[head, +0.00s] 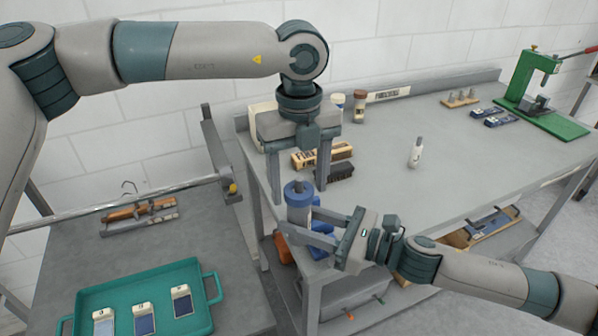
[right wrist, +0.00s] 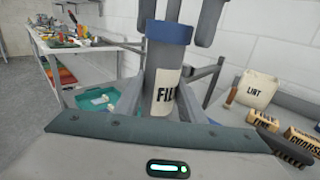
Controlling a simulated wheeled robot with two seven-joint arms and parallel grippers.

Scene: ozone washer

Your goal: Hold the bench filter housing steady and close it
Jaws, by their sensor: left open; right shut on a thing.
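The filter housing (head: 299,212) is a grey cylinder with a blue cap (head: 298,192), upright at the bench's near left corner. In the right wrist view the housing (right wrist: 164,88) has a cream label, and the blue cap (right wrist: 169,31) sits on top with a grey stem rising from it. My right gripper (head: 300,226) is shut on the housing's body from the right. My left gripper (head: 299,187) points down from above, open, its fingers on either side of the cap's stem. Contact between those fingers and the cap cannot be told.
Boxes (head: 322,154) and a dark brush (head: 334,171) lie on the bench (head: 385,150) behind the housing. A small white bottle (head: 416,153) stands mid-bench; a green press (head: 541,95) is far right. A teal tray (head: 204,270) lies on the left table. The bench's middle is mostly clear.

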